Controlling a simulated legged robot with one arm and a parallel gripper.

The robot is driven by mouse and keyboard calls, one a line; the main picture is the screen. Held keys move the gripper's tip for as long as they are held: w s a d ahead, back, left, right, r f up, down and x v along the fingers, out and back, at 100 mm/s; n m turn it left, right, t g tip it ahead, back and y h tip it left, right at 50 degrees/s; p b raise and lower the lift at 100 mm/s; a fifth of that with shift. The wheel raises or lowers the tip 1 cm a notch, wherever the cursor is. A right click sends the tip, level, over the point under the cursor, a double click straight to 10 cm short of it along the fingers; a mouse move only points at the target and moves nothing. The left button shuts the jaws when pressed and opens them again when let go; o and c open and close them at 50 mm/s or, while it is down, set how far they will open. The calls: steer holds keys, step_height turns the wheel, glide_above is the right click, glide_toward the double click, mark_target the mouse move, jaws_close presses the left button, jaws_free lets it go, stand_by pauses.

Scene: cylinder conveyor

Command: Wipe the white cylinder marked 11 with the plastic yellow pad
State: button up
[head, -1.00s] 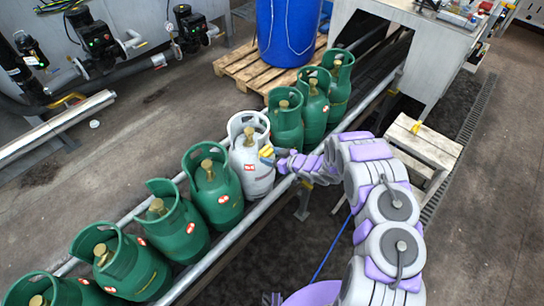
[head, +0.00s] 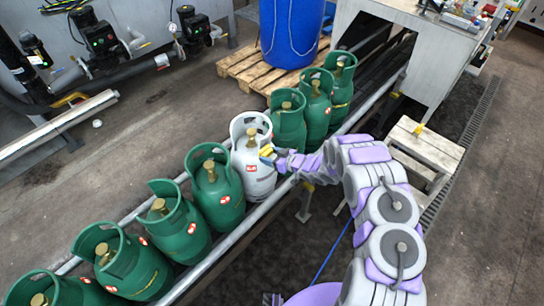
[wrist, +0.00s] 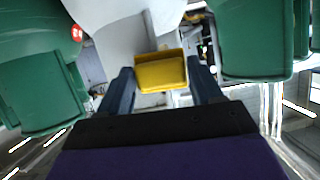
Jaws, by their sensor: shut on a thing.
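The white cylinder (head: 253,158) stands upright on the conveyor between green cylinders, with a small red label on its front. Its marking is too small to read. My gripper (head: 281,160) is at the cylinder's right side, shut on the yellow pad (head: 266,150). In the wrist view the yellow pad (wrist: 161,71) sits between the two dark fingers of my gripper (wrist: 163,80), in front of the white cylinder's surface (wrist: 118,40). It appears close to or against the cylinder; contact cannot be told for sure.
Green cylinders stand on both sides, one close at left (head: 214,190) and one at right (head: 288,122). The conveyor's rail (head: 215,252) runs along the near side.

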steer(key=shift+w+a, duration=0.15)
steer(key=shift+a, duration=0.05)
steer(key=shift+w, duration=0.1)
steer(key=shift+w+d+b, duration=0.9)
steer(key=shift+w+d, duration=0.3)
steer(key=shift+w, duration=0.3)
steer(key=shift+a, duration=0.1)
steer(key=shift+s+a+r+p, duration=0.15)
steer(key=shift+s+a+p, duration=0.3)
steer(key=shift+s, duration=0.1)
steer(key=shift+s+a+p, duration=0.35)
steer(key=shift+s+a, duration=0.45)
steer(key=shift+s, duration=0.15)
steer(key=shift+s+d+b, duration=0.1)
steer(key=shift+s+d, duration=0.45)
steer(key=shift+d, duration=0.25)
steer(key=shift+s+d+b, duration=0.15)
steer(key=shift+s+d, duration=0.45)
steer(key=shift+d, duration=0.25)
steer(key=shift+s+d+b, duration=0.1)
steer(key=shift+s+d, duration=0.45)
steer(key=shift+d, duration=0.25)
